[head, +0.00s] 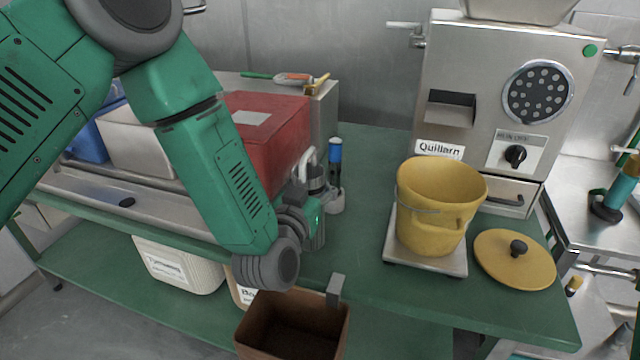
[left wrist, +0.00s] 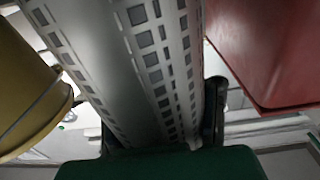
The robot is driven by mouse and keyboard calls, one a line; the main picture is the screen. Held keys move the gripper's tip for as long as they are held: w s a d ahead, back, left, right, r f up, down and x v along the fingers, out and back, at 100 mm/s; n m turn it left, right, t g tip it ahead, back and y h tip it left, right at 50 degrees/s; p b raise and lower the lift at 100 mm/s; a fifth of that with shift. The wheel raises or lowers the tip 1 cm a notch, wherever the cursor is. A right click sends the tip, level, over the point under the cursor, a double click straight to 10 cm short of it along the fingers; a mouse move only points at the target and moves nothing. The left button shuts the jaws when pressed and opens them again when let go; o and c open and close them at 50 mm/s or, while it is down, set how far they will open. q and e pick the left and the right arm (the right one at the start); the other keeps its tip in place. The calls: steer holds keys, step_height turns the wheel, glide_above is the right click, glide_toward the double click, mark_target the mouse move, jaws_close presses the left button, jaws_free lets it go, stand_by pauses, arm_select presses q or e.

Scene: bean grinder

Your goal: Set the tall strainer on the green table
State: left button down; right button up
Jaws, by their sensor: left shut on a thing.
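The tall strainer (left wrist: 155,70) is a silver metal cylinder with rows of rectangular holes. It fills the middle of the left wrist view. My left gripper (head: 312,200) is shut on it, with dark fingers on both sides of it in the left wrist view (left wrist: 160,122). In the head view the gripper is by the front edge of the green table (head: 370,260), left of the yellow bucket. My right gripper is not in view.
A yellow bucket (head: 425,215) stands on a scale (head: 393,250), with a yellow lid (head: 510,262) to its right. The grinder (head: 460,90) is behind. A red box (head: 265,140) is left of the gripper. A brown bin (head: 260,325) hangs in front.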

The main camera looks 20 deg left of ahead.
arm_select(q)
steer(key=c, duration=1.7)
jaws_free()
steer(key=shift+s+a+f, duration=0.1)
steer(key=shift+a, duration=0.15)
steer(key=o, duration=0.7)
steer(key=shift+o, duration=0.8)
steer(key=shift+d, duration=0.2)
steer(key=s, duration=1.2)
steer(key=shift+d, duration=0.4)
steer(key=shift+a, duration=0.1)
